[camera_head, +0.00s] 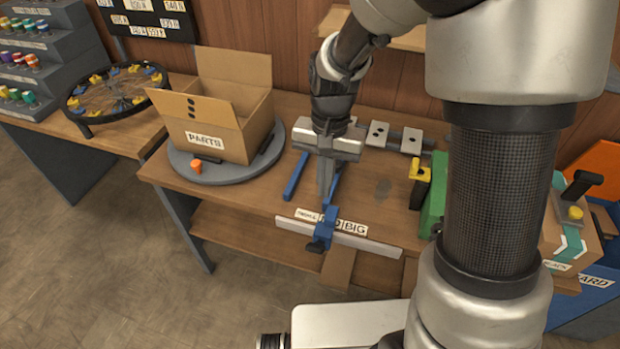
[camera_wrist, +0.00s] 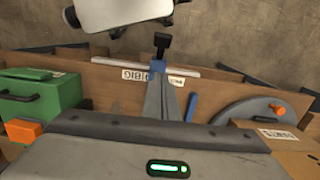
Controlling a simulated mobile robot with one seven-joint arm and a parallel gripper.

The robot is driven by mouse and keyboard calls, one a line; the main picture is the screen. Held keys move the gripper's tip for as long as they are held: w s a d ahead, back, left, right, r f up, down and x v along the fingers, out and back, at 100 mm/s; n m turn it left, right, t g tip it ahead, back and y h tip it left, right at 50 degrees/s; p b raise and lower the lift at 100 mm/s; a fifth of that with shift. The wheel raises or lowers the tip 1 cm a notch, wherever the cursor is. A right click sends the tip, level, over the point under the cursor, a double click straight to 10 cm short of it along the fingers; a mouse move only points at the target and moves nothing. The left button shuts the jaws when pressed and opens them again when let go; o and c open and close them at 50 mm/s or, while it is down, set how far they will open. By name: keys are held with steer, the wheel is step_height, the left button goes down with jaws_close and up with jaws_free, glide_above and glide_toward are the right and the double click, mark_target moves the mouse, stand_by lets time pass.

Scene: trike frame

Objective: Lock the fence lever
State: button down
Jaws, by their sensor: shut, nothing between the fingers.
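The fence is a pale metal bar (camera_head: 365,243) along the front edge of the workbench, with a blue clamp block (camera_head: 327,228) on it. Its black lever (camera_head: 318,245) sticks out at the front, toward my body. In the wrist view the lever (camera_wrist: 162,43) stands out past the bar (camera_wrist: 120,64), beyond my fingertips. My gripper (camera_head: 325,198) points down just behind the blue block, shut and empty. In the wrist view my gripper (camera_wrist: 164,82) partly hides the block. I cannot tell whether the fingertips touch it.
A PARTS box (camera_head: 215,125) stands on a round grey turntable (camera_head: 225,176) at left, with an orange knob (camera_head: 197,166). Blue rails (camera_head: 296,176) lie on the bench. A green case (camera_head: 433,195) stands at right. The floor in front is clear.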

steer(key=shift+a+f, duration=0.15)
steer(key=shift+f, duration=0.15)
glide_toward(316, 244)
step_height(316, 244, down, 3)
steer(key=w, duration=0.3)
steer(key=shift+s+f, duration=0.55)
steer(key=shift+s, duration=0.2)
steer(key=shift+s+f, duration=0.6)
steer(key=shift+s, duration=0.15)
steer(key=shift+a+f+b, duration=0.1)
steer(key=shift+f+b, duration=0.05)
steer(key=shift+b, duration=0.25)
